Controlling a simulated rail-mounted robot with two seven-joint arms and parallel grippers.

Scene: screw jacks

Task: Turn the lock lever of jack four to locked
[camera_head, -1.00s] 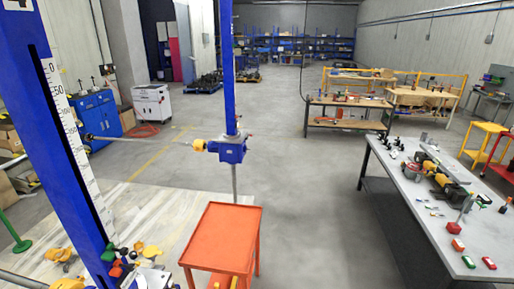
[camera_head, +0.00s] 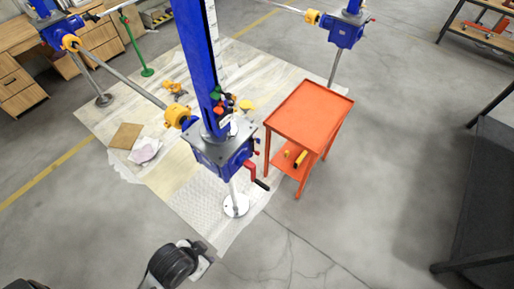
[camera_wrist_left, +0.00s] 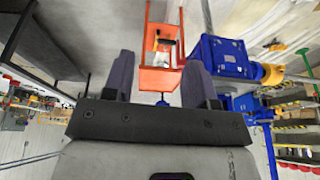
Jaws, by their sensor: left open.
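The nearest jack, whose post bore a 4 earlier, has a blue post (camera_head: 197,55) and a blue gearbox (camera_head: 222,155) under a grey plate. A red lever (camera_head: 251,172) with a black grip sticks out from the gearbox's right side and slants down. I cannot tell which part is the lock lever, nor its marked positions. My left gripper (camera_wrist_left: 160,78) is open and empty in the left wrist view, its two dark fingers apart. A blue gearbox (camera_wrist_left: 222,58) lies just right of it in that view. My right gripper is not in view.
An orange cart (camera_head: 309,108) stands just right of the jack, with yellow items on its lower shelf. Shafts run to other blue jacks (camera_head: 346,28) at the upper right and upper left. A green stand (camera_head: 147,71) is behind.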

